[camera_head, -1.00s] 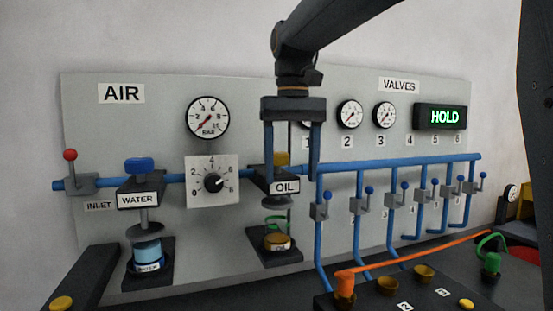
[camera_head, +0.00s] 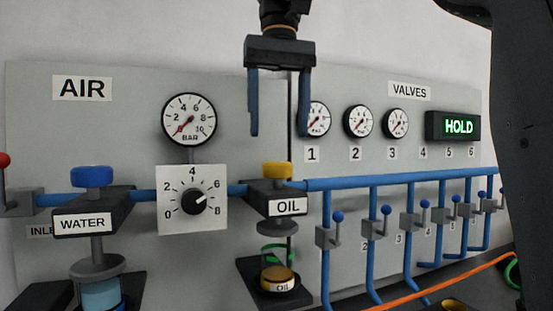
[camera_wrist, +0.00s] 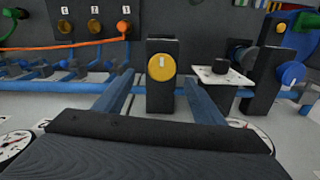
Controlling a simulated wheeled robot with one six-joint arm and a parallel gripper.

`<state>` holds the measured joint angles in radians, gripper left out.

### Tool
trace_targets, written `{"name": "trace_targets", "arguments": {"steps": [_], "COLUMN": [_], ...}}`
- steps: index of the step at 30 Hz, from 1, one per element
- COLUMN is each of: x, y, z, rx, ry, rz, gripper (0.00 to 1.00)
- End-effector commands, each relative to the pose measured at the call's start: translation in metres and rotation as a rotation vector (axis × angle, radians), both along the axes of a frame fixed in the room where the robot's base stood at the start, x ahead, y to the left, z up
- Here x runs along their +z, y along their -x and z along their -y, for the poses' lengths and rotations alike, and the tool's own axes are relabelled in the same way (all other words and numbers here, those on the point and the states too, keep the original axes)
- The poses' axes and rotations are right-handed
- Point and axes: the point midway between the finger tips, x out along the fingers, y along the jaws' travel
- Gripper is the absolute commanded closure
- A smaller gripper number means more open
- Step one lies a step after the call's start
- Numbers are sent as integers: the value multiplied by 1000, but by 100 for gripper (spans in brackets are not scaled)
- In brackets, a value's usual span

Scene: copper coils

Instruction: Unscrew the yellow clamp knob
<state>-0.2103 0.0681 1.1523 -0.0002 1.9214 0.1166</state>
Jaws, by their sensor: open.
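The yellow clamp knob (camera_head: 278,170) sits on top of the dark OIL clamp block (camera_head: 272,190), below the middle of the head view. A yellow-lidded OIL jar (camera_head: 278,279) stands beneath that clamp. My gripper (camera_head: 279,130) hangs above the knob, fingers pointing down and spread, with nothing between them. The fingertips are above the knob's top and do not appear to touch it. In the wrist view the yellow knob (camera_wrist: 162,67) shows face-on with a pale mark, framed between the two blue fingers.
The WATER clamp with a blue knob (camera_head: 92,176) stands left. A dial plate (camera_head: 191,200) is between the clamps. Blue pipes with several valve levers run right of the OIL clamp. A pressure gauge (camera_head: 315,118) is close behind my right finger.

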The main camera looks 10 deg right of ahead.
Motion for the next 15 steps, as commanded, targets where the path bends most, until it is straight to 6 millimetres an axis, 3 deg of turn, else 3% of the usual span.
{"name": "trace_targets", "arguments": {"steps": [9, 15], "x": [-49, -65], "y": [1, 1], "z": [-4, -3], "rx": [7, 5], "ry": [1, 1], "rz": [-1, 0], "gripper": [37, 37]}}
